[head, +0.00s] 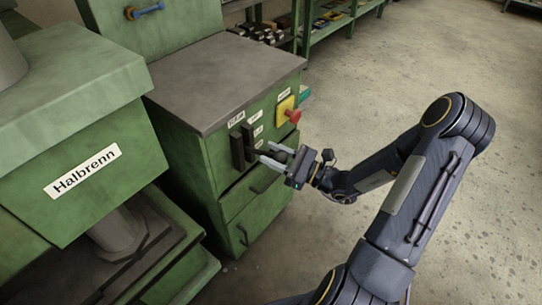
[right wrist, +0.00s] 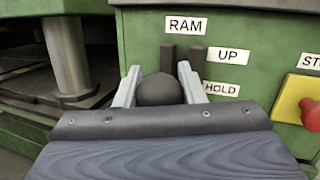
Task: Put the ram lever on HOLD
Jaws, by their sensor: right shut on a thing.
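The ram lever shows in the right wrist view as a dark round knob (right wrist: 158,90) between the fingers of my right gripper (right wrist: 159,85). The gripper is shut on this knob. Two dark upright guide bars (right wrist: 196,56) stand behind it, under the RAM label (right wrist: 185,25). The UP label (right wrist: 228,56) and the HOLD label (right wrist: 221,88) are to the right. The knob appears about level with HOLD, but it stands out from the panel, so its exact setting is unclear. In the head view my right gripper (head: 271,155) is at the green cabinet's front; the knob is hidden there.
A red stop button (head: 294,115) on a yellow plate (head: 285,110) is right of the lever. The green cabinet (head: 228,165) has drawers with handles below. The Halbrenn press (head: 100,140) stands left. Open concrete floor (head: 380,80) lies right.

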